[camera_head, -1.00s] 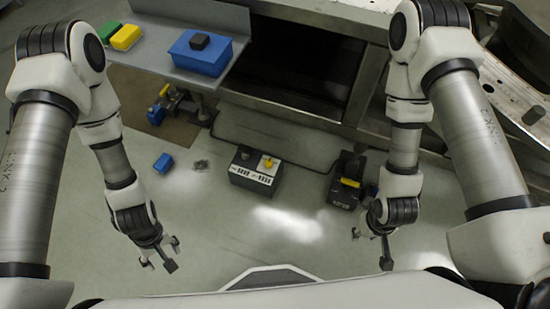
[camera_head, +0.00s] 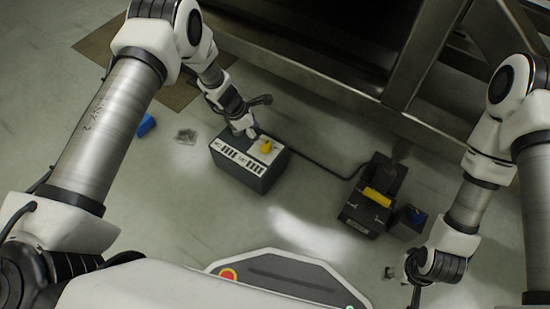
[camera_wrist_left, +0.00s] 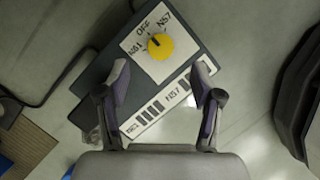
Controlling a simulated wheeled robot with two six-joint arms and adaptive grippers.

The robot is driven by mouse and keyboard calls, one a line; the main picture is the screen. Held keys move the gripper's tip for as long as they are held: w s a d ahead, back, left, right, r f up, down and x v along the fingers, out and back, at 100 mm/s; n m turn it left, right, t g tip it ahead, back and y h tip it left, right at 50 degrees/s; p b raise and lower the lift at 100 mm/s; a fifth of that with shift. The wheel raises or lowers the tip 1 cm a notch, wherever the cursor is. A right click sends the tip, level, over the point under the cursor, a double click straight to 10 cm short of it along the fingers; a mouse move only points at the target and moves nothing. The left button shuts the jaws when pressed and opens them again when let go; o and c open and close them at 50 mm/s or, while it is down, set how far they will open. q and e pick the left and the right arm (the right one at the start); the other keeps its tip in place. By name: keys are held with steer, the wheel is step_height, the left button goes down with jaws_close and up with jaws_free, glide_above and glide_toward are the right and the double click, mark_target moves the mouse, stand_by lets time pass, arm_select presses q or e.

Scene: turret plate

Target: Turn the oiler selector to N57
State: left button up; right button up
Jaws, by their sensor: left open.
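The oiler selector is a yellow knob (camera_head: 266,146) on a white plate on top of a dark grey box (camera_head: 240,178). In the left wrist view the yellow knob (camera_wrist_left: 160,46) has a dark pointer mark toward the upper left. OFF, N57 and another label surround it; which one the mark meets is hard to tell. My left gripper (camera_head: 248,128) is over the box's back edge. In the left wrist view my left gripper (camera_wrist_left: 160,78) is open and empty, with the knob beyond and between its fingertips. My right gripper (camera_head: 405,284) is open and empty at the lower right, far from the box.
A cable runs behind the selector box. A blue block (camera_head: 146,125) lies left on the floor. A metal frame (camera_head: 340,80) stands behind.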

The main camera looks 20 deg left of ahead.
mark_target(265, 145)
arm_select(q)
steer(key=shift+f, duration=0.8)
steer(key=b+x, duration=0.3)
steer(key=x, duration=0.4)
steer(key=shift+d+f+b, duration=0.1)
steer(key=shift+f+b, duration=0.05)
steer(key=shift+b, duration=0.25)
steer(key=c, duration=1.1)
arm_select(e)
step_height(265, 145, down, 5)
